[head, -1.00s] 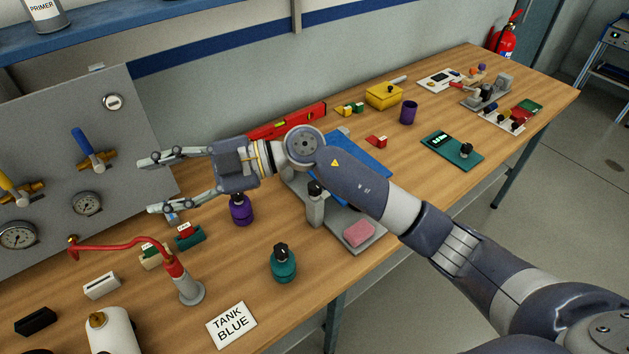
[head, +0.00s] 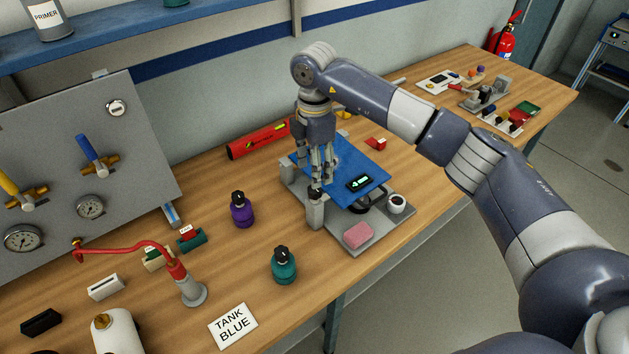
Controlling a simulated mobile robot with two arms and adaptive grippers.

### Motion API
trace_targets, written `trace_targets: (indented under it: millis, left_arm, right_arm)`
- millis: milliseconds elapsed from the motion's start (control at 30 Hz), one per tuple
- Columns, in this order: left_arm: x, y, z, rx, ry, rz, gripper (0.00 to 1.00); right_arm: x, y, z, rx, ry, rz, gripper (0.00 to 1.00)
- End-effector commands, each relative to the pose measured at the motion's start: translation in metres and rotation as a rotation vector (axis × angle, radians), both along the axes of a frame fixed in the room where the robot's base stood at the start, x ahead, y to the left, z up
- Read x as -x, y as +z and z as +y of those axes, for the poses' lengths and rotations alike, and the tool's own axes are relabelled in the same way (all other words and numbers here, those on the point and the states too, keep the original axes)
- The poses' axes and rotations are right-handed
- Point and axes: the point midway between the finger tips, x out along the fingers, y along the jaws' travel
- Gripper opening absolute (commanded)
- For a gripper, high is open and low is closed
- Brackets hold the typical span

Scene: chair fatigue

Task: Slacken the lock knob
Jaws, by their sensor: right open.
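A test fixture with a light grey base (head: 375,238) stands on the bench. It carries a tilted blue plate (head: 362,168) and an upright grey post (head: 315,213). A small black knob (head: 314,193) tops the post; it looks like the lock knob. My right gripper (head: 321,182) points straight down with its fingertips at the knob. The jaws are open, and the fingers partly hide the knob. I cannot tell whether they touch it. My left gripper is not in view.
A black display with a green arrow (head: 360,183), a pink block (head: 358,235) and a white ring-shaped piece (head: 397,203) are on the fixture. Purple (head: 241,211) and teal (head: 284,266) bottles stand to the left and in front. A red level (head: 257,139) lies behind.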

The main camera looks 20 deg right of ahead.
Motion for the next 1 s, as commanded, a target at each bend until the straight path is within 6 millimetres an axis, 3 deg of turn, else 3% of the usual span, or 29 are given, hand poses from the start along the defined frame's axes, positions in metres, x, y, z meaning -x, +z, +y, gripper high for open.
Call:
trace_targets:
  millis: [33, 300, 500, 733, 767, 933, 1000]
  left_arm:
    - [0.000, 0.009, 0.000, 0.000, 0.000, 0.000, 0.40]
    - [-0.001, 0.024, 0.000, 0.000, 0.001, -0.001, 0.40]
    - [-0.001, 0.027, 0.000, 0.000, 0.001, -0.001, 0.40]
    - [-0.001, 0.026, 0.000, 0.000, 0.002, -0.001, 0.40]
    - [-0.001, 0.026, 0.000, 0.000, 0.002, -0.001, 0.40]
    - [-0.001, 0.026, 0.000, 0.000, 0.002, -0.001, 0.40]
    - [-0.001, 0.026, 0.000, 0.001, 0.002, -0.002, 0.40]
  right_arm:
    - [0.002, -0.007, 0.000, 0.001, 0.000, 0.006, 0.49]
    - [0.001, -0.051, 0.001, -0.002, 0.002, 0.003, 0.49]
    - [0.001, -0.065, 0.001, -0.002, 0.004, 0.000, 0.49]
    - [0.000, -0.066, 0.001, -0.002, 0.004, -0.001, 0.49]
    - [0.000, -0.066, 0.001, -0.002, 0.004, -0.001, 0.47]
    - [0.000, -0.066, 0.001, -0.002, 0.004, -0.001, 0.09]
    - [0.000, -0.066, 0.001, -0.002, 0.004, -0.001, 0.05]
